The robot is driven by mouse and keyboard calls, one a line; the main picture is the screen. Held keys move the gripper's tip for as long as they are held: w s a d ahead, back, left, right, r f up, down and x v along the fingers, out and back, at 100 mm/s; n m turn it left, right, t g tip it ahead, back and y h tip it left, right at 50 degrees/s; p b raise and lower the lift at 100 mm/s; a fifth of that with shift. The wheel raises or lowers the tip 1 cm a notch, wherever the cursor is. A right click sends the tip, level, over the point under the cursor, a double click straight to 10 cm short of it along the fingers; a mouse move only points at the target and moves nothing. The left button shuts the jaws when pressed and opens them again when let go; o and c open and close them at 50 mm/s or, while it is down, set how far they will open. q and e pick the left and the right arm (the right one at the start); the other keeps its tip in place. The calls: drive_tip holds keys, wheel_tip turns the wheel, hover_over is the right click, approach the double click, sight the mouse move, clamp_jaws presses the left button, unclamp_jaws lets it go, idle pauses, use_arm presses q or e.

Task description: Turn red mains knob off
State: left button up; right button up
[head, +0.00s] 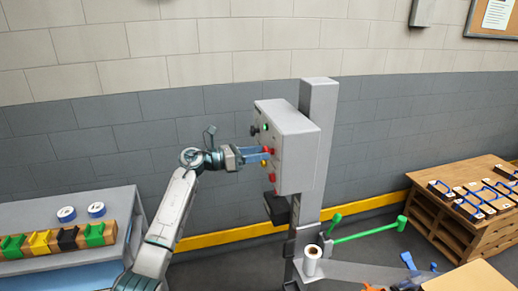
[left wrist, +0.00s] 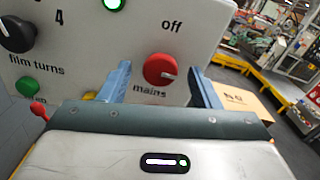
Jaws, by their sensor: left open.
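The red mains knob (left wrist: 158,69) is on the face of a light grey control box (head: 300,145). In the left wrist view its white mark points to the right, and the word "off" is above it. My left gripper (left wrist: 160,72) is open, with one blue finger on each side of the knob. The fingers appear apart from the knob, though contact is hard to judge. In the head view my left gripper (head: 258,153) reaches the box face from the left. My right gripper is not in view.
A black film turns knob (left wrist: 17,34), a green button (left wrist: 27,87) and a lit green lamp (left wrist: 114,4) share the panel. The box is on a grey column (head: 320,100). A bench (head: 130,210) stands left and a wooden pallet stack (head: 450,235) right.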

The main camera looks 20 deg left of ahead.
use_arm(q)
drive_tip(key=shift+w+d, duration=0.2)
drive_tip(key=shift+d, duration=0.1)
drive_tip(key=shift+c, duration=0.8)
drive_tip(key=c, duration=0.8)
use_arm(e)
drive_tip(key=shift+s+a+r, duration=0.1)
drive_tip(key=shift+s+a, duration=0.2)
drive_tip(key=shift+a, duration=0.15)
